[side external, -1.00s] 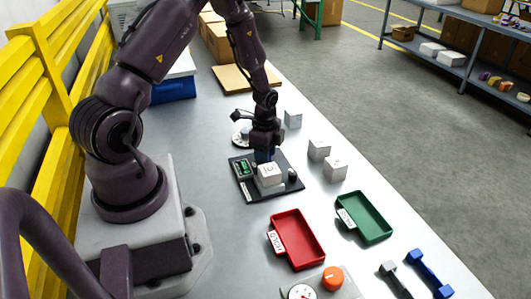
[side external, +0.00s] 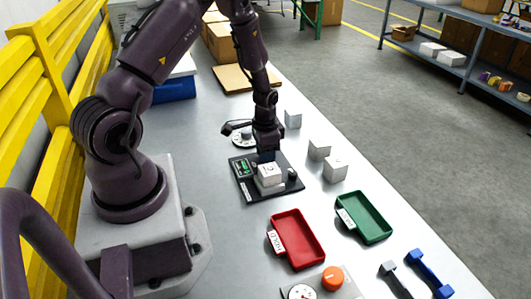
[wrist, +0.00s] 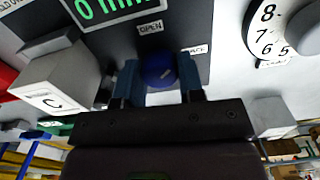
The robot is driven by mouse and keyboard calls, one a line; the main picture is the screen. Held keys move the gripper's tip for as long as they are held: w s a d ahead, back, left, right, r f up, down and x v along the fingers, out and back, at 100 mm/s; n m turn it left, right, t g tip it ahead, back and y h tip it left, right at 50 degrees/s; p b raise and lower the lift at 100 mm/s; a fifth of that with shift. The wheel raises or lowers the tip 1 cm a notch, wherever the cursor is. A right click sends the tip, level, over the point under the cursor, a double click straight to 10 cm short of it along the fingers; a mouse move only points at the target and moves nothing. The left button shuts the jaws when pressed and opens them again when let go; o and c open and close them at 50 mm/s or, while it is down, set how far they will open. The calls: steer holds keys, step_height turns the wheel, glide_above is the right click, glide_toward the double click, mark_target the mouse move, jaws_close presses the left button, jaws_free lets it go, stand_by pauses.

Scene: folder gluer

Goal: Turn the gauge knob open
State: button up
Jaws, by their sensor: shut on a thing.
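The gauge is a dark plate (side external: 247,191) with a small green-lit display (side external: 242,168) and a pale block (side external: 270,183) on it. In the wrist view the blue round knob (wrist: 158,68) sits between the two fingers of my gripper (wrist: 159,80), which is shut on it. An "OPEN" label (wrist: 150,28) is just above the knob, and a second label (wrist: 195,49), hard to read, is to its right. The display (wrist: 115,8) is cut off by the frame edge. In the side view my gripper (side external: 267,153) points down at the plate's back edge and hides the knob.
A white numbered dial (side external: 242,138) stands just behind the plate. Pale cubes (side external: 335,169) are to its right. A red tray (side external: 297,238), a green tray (side external: 364,217) and an orange knob (side external: 333,278) are nearer. The bench left of the plate is clear.

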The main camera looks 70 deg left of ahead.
steer(key=n, duration=0.4)
steer(key=shift+r+n, duration=0.1)
steer(key=shift+n, duration=2.8)
steer(key=o, duration=0.9)
step_height(320, 180, up, 13)
steer(key=shift+f, duration=0.1)
